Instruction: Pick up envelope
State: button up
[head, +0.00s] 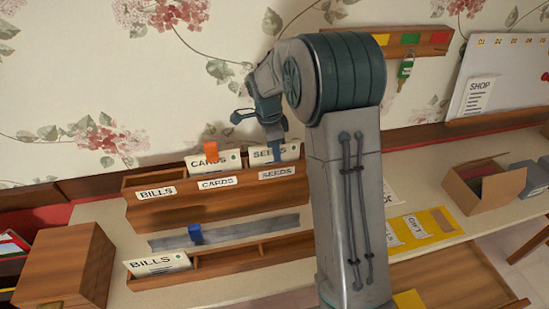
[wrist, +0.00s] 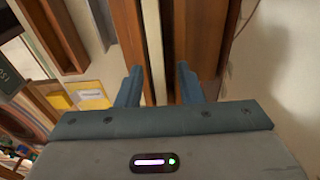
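A wooden letter rack (head: 225,202) has compartments labelled BILLS, CARDS and SEEDS. A pale envelope marked SEEDS (head: 288,152) stands upright in the SEEDS compartment. One marked CARDS (head: 230,161) stands in the CARDS compartment. One marked BILLS (head: 158,265) stands in the lower tray in front. My gripper (head: 277,150) points down at the SEEDS envelope. In the wrist view my gripper (wrist: 158,85) is open, with a pale upright edge (wrist: 153,45), apparently that envelope's, between its fingers and gaps on both sides. The envelope's lower part is hidden in the rack.
A grey strip with a blue slider (head: 195,233) lies between rack and lower tray (head: 245,262). A wooden box (head: 65,262) stands at the left, a cardboard box (head: 490,188) at the right. The wall rises close behind the rack.

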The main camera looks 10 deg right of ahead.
grip_shut()
